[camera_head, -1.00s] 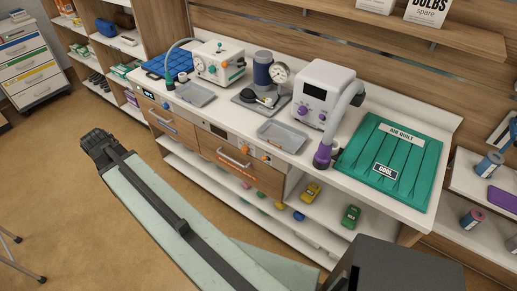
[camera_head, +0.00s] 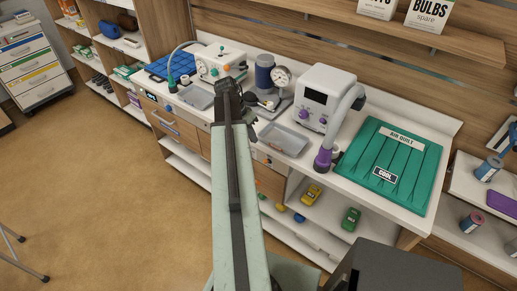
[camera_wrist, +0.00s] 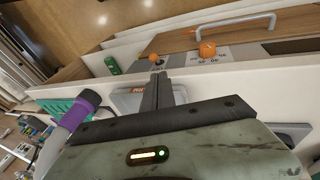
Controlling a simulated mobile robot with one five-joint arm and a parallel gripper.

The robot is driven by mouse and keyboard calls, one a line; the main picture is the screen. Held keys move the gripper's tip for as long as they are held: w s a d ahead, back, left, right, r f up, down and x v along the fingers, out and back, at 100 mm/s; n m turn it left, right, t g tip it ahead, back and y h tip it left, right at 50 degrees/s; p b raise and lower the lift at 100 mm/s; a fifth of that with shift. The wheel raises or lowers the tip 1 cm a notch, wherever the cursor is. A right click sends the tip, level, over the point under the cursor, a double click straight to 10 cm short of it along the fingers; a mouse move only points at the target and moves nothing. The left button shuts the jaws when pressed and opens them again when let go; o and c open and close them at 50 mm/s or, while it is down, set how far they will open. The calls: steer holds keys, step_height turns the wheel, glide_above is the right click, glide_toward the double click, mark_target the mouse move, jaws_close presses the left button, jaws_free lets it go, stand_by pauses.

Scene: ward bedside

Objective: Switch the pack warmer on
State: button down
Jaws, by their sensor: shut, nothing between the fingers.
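Which unit is the pack warmer I cannot tell. A white machine with several knobs (camera_head: 219,62) stands at the back left.
A grey tray (camera_head: 284,139), a white machine with purple knobs (camera_head: 322,99) and a purple-ended hose (camera_head: 324,158) are on the counter, with a green air quilt (camera_head: 410,155) to the right. A blue pad (camera_head: 168,68) lies at the left.

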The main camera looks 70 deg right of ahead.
mark_target(267, 161)
steer(key=b+x, duration=0.8)
steer(key=x, duration=0.1)
steer(key=shift+w+f, duration=0.1)
steer(key=shift+w, duration=0.05)
steer(key=shift+s+f+b, duration=0.25)
steer(key=shift+f+b, duration=0.2)
steer(key=shift+b, duration=0.1)
steer(key=shift+r, duration=0.1)
steer(key=shift+s, duration=0.15)
